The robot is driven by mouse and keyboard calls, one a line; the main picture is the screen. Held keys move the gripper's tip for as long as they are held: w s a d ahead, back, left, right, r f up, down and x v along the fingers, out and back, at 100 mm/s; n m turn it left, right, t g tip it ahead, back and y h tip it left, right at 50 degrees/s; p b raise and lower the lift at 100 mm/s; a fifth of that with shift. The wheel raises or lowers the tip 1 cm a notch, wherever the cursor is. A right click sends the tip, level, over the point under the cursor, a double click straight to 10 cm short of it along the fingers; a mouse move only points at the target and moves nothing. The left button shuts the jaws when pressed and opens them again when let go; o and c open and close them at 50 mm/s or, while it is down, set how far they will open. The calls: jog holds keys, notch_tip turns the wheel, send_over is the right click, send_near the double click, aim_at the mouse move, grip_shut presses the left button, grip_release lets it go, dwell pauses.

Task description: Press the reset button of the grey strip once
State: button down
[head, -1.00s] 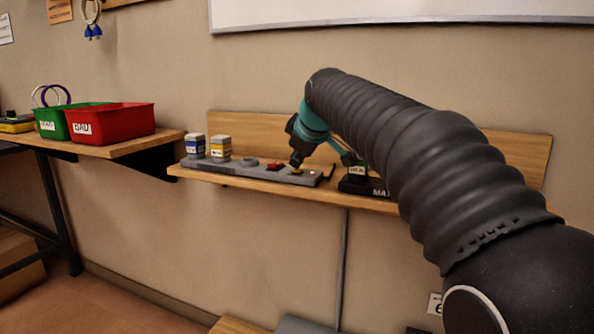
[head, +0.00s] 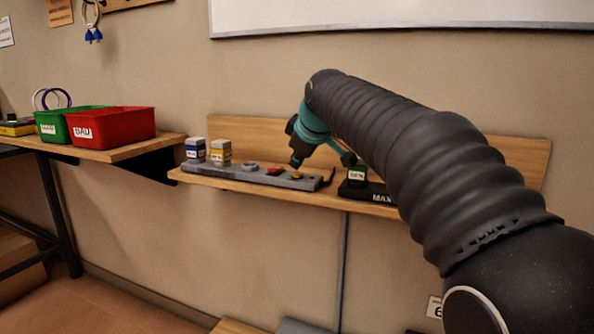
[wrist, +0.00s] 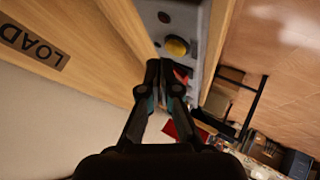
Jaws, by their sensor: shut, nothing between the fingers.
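The grey strip (head: 225,173) lies along the front of the wooden wall shelf. It carries a round yellow button (head: 297,176) near its right end and a red switch (head: 274,171) to the left of that. No reset label is readable. My gripper (head: 295,163) is shut and empty, with its tips just above the yellow button and apparently apart from it. In the wrist view the shut fingertips (wrist: 162,68) show just below the yellow button (wrist: 177,46) and beside the red switch (wrist: 182,73). A small dark red lamp (wrist: 164,17) sits past the button and looks unlit.
A red bin (head: 125,126) and a green bin (head: 52,127) sit on the left shelf.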

aim_at(298, 175)
jog(key=shift+r, duration=0.2)
notch_tip(298, 175, up, 5)
jog(key=p, duration=0.4)
jog(key=shift+p, duration=0.35)
dwell(0.5)
jog(key=s+d+f+m+g+h, duration=0.1)
jog(key=s+d+f+m, duration=0.25)
jog(key=s+d, duration=0.4)
jog(key=s+d+f+m+h, duration=0.1)
jog(key=s+d+f+m, duration=0.3)
jog(key=s, duration=0.7)
jog(key=s+d+f+m+g, duration=0.1)
jog(key=s+d+f+m, duration=0.2)
jog(key=s+f, duration=0.5)
jog(key=s+d+f+m+g+h, duration=0.1)
jog(key=s+d+f+m, duration=0.2)
jog(key=s+f, duration=0.6)
jog(key=shift+s+d, duration=0.8)
jog(key=shift+d, duration=0.05)
